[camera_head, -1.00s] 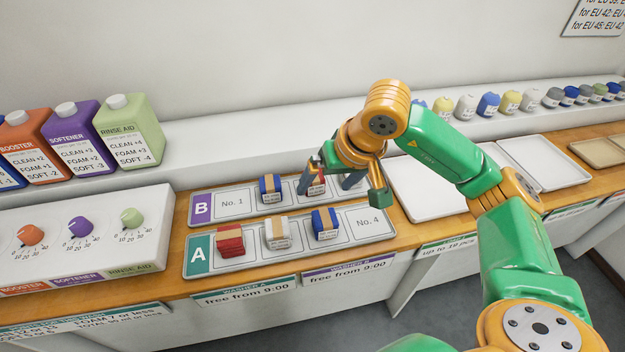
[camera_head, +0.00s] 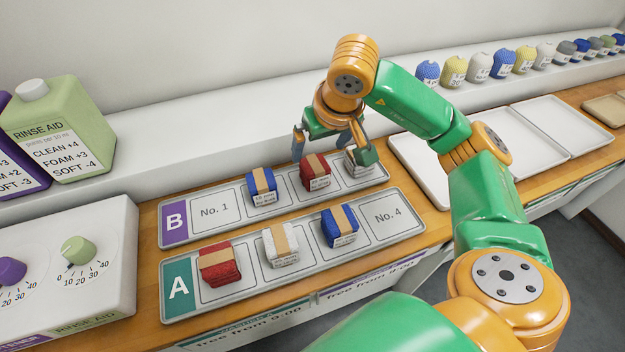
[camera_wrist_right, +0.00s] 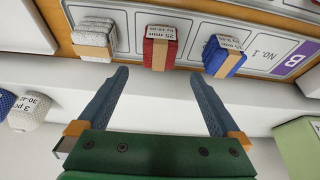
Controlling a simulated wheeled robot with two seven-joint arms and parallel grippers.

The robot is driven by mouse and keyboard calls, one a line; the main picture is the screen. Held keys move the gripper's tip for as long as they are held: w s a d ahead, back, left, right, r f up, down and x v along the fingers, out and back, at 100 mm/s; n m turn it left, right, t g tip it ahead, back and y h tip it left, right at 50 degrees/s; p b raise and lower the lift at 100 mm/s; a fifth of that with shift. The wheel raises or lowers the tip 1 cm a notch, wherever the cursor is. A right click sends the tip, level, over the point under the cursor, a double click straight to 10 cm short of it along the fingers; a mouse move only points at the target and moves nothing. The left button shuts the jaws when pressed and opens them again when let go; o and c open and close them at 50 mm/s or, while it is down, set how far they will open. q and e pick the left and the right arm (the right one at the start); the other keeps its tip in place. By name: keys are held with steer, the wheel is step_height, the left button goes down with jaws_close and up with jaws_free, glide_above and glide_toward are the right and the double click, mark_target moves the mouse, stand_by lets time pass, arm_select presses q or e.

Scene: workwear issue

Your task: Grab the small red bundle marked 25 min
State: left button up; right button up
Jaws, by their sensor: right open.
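A small red bundle (camera_head: 317,171) with a tan band and a white label sits in the third slot of tray B (camera_head: 228,220). It also shows in the right wrist view (camera_wrist_right: 160,52), where its label seems to read 25 min. My right gripper (camera_head: 330,147) is open and empty, up and behind this bundle. In the wrist view the bundle lies ahead of the gap between the fingertips (camera_wrist_right: 160,76), apart from them. A larger red bundle (camera_head: 220,264) sits in the first slot of tray A (camera_head: 240,298). My left gripper is out of view.
Beside the red bundle in tray B stand a blue bundle (camera_head: 262,186) and a white one (camera_head: 359,166), partly hidden by my gripper. Tray A also holds white (camera_head: 281,245) and blue (camera_head: 340,226) bundles. A white ledge (camera_head: 215,140) runs behind; a dial box (camera_head: 110,235) stands left.

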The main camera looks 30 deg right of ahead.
mark_target(314, 163)
steer(key=shift+f, duration=0.7)
steer(key=shift+w+f, duration=0.25)
steer(key=shift+f, duration=0.05)
steer(key=p+x, duration=0.1)
steer(key=x, duration=0.4)
steer(key=shift+d+f+p, duration=0.2)
steer(key=shift+f+p, duration=0.1)
steer(key=shift+w+f, duration=0.1)
steer(key=shift+f, duration=0.15)
steer(key=c, duration=1.4)
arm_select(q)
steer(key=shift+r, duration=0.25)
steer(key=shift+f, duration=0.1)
arm_select(e)
steer(key=shift+r, duration=0.15)
